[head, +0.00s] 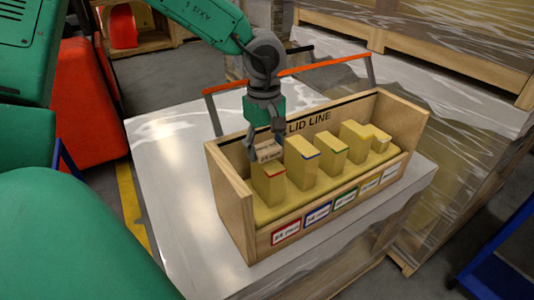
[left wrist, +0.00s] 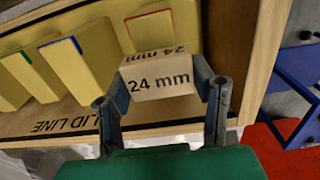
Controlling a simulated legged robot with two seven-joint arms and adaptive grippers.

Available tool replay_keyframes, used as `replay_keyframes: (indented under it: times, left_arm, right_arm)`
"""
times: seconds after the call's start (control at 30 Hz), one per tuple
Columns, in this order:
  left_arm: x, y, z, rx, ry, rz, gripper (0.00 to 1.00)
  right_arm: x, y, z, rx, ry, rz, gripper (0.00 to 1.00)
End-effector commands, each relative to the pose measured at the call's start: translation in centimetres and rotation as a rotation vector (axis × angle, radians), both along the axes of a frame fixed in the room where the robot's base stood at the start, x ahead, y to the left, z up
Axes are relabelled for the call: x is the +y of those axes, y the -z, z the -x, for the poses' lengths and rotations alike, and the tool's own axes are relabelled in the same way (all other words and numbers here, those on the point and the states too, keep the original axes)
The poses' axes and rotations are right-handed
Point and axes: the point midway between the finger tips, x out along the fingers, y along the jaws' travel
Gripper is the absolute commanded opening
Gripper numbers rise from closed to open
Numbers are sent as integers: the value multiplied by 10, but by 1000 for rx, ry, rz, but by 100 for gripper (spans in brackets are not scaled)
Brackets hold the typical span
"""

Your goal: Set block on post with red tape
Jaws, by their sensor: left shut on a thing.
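The light wooden block (head: 268,151), marked "24 mm", is held by my left gripper (head: 265,143). In the left wrist view the block (left wrist: 158,80) sits between the two fingers of the gripper (left wrist: 162,105). The post with red tape (head: 269,184) is yellow and stands at the left end of the wooden box, with the tape along its top front edge. The block is at the top of this post, toward its back. I cannot tell whether they touch. In the left wrist view the block hides part of the post behind it. My right gripper is not in view.
The open wooden box (head: 237,215) has "LID LINE" on its back wall and labels in front. Posts with blue tape (head: 302,168) and green tape (head: 331,152) and more posts stand to the right. An orange bar (head: 320,65) runs behind the box.

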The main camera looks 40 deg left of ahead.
Motion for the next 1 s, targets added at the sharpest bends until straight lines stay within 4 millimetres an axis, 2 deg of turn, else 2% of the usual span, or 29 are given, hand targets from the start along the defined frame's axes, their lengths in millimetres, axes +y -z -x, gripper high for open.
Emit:
replay_keyframes:
  times: [0.1, 0.17, 0.47, 0.5, 0.57, 0.87, 1.0]
  left_arm:
    - [-1, 13, 0, 2, 1, -2, 28]
    - [-2, 14, 0, 0, 0, -1, 24]
    - [-5, 14, 0, 0, 2, -4, 24]
    - [-4, 15, -1, -1, 2, -4, 54]
    - [-3, 15, -1, -2, 1, -3, 71]
    - [-1, 15, 0, -2, 1, -2, 71]
    - [-2, 5, -1, -2, 0, 0, 71]
  right_arm:
    - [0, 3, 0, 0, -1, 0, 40]
    - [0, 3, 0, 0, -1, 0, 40]
    - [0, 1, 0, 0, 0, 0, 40]
    - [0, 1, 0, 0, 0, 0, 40]
    - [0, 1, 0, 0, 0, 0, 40]
    - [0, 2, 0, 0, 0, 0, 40]
    - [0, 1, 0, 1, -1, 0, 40]
